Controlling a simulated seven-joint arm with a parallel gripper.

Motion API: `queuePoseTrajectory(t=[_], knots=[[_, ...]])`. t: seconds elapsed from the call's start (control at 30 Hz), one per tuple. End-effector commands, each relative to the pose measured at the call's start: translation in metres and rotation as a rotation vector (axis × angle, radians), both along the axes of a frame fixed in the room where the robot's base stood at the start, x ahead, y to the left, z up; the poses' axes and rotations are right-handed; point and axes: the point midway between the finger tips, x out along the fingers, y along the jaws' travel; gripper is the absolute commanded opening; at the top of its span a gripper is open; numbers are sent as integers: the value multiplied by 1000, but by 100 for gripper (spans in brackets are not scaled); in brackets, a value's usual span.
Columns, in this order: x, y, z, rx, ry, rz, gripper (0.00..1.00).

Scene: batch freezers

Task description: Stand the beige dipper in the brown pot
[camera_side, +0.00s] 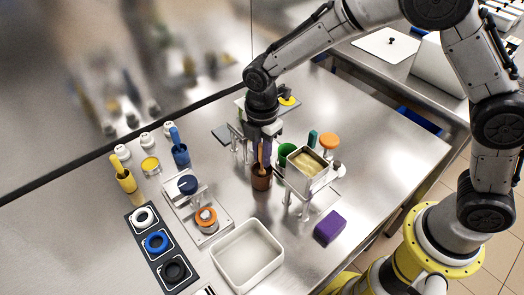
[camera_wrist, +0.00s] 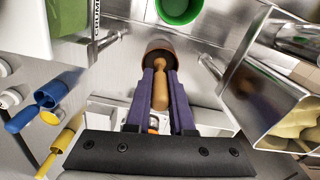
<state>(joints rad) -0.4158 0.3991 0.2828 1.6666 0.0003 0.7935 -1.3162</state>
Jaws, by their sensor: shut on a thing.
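My gripper (camera_side: 263,162) points down above the brown pot, its purple fingers closed on the beige dipper (camera_side: 261,156). In the wrist view the dipper (camera_wrist: 160,90) lies between the fingertips (camera_wrist: 160,80), its far end at the mouth of the brown pot (camera_wrist: 158,45). The brown pot (camera_side: 261,182) stands upright on the steel counter. The dipper looks roughly upright, with its lower end at or inside the pot's rim; how deep it reaches is hidden.
A green cup (camera_side: 287,150) and a metal pan (camera_side: 310,172) stand close at right. A white tray (camera_side: 247,256) and purple block (camera_side: 329,228) lie in front. Blue (camera_side: 181,155) and yellow (camera_side: 127,181) pots holding dippers stand at left. Counter between them is partly clear.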

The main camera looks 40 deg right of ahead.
Motion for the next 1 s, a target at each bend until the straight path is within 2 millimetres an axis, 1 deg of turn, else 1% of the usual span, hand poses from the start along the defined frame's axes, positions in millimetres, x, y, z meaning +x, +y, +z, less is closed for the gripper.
queuePoseTrajectory(t=[0.3, 0.7, 0.73, 0.8, 0.9, 1.0], knots=[[0, 0, -9, 0, 0, 0, 0], [0, 0, -11, 0, 0, 0, 0], [0, 0, -11, 0, 0, 0, 26], [0, 0, -11, 0, 0, 0, 39], [0, 0, -10, 0, 0, 0, 56], [0, 0, -10, 0, 0, 0, 56]])
